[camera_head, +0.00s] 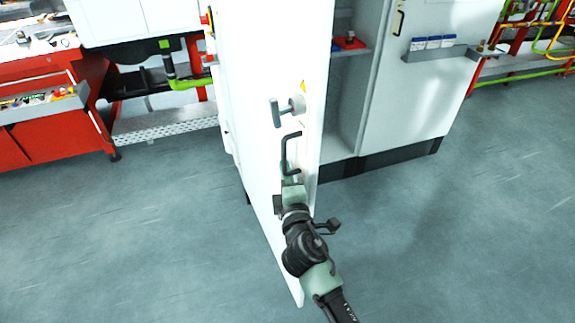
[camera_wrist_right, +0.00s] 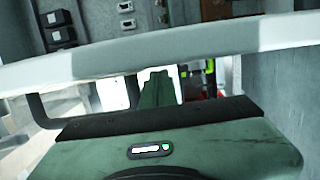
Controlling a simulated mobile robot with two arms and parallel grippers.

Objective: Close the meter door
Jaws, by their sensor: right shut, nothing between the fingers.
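The white meter door (camera_head: 262,90) stands wide open, jutting toward me from the cabinet, whose inside (camera_head: 345,105) shows to its right. The door carries a dark bar handle (camera_head: 287,152) and a T-shaped knob (camera_head: 283,111). My right gripper (camera_head: 291,179) is at the door face, just below the handle; it is shut and empty. In the right wrist view, its green fingers (camera_wrist_right: 156,88) point at the pale door edge (camera_wrist_right: 150,52), with the dark handle (camera_wrist_right: 40,112) to the left. I cannot tell whether they touch the door. My left gripper is out of view.
A closed white cabinet panel (camera_head: 415,75) with a small grey shelf (camera_head: 440,54) stands at the right. A red workbench (camera_head: 45,130) is at the left. The grey floor is clear around the door on both sides.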

